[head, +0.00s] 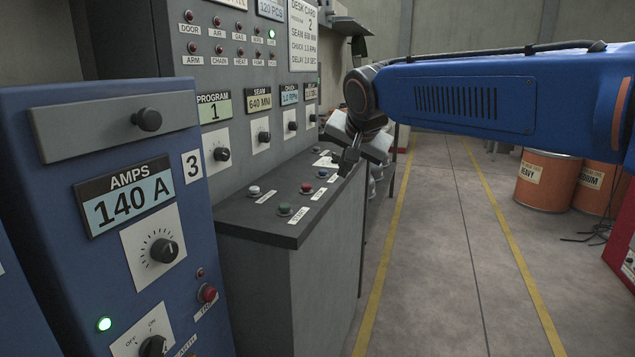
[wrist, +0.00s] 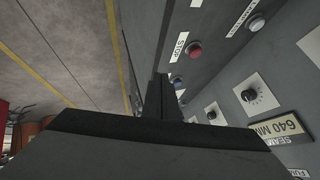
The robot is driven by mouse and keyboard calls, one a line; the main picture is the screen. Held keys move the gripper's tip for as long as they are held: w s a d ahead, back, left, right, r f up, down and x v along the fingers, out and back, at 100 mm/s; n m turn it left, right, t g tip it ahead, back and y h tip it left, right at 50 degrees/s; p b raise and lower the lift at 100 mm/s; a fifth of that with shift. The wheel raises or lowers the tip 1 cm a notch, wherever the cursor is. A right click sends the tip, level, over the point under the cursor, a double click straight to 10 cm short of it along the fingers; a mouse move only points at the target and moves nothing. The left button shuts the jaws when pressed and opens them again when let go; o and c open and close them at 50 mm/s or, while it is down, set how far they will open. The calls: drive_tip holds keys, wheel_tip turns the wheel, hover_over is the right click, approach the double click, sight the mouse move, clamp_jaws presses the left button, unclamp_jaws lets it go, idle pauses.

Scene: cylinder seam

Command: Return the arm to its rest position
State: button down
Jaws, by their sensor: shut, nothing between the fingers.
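My arm (head: 455,95) is blue and reaches in from the right in the head view. My gripper (head: 347,160) hangs at its end, beside the far end of the control desk's ledge. Its dark fingers are shut with nothing between them. In the wrist view the gripper (wrist: 160,95) points along the desk, with the red STOP button (wrist: 195,50) and a blue button (wrist: 178,83) to its right. Whether the fingers touch anything cannot be told.
The grey control desk (head: 295,237) carries several buttons and dials. A blue cabinet (head: 55,130) reading 140 A stands at front left. Orange drums (head: 545,185) stand at right. The floor (head: 450,240) between yellow lines is clear.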

drive_tip(key=s+d+f+n+g+h, duration=0.1)
drive_tip(key=s+d+f, duration=0.5)
drive_tip(key=s+d, duration=0.3)
drive_tip(key=s+d+f+n+g, duration=0.1)
drive_tip(key=s+d+f, duration=0.4)
drive_tip(key=s+d, duration=0.35)
drive_tip(key=s+d+f+n+g, duration=0.1)
drive_tip(key=s+d+f, duration=0.4)
drive_tip(key=s+f, duration=0.8)
drive_tip(key=s+n, duration=0.1)
drive_tip(key=s, duration=0.2)
drive_tip(key=shift+d+f+n+h, duration=0.3)
drive_tip(key=shift+f+n+h, duration=0.1)
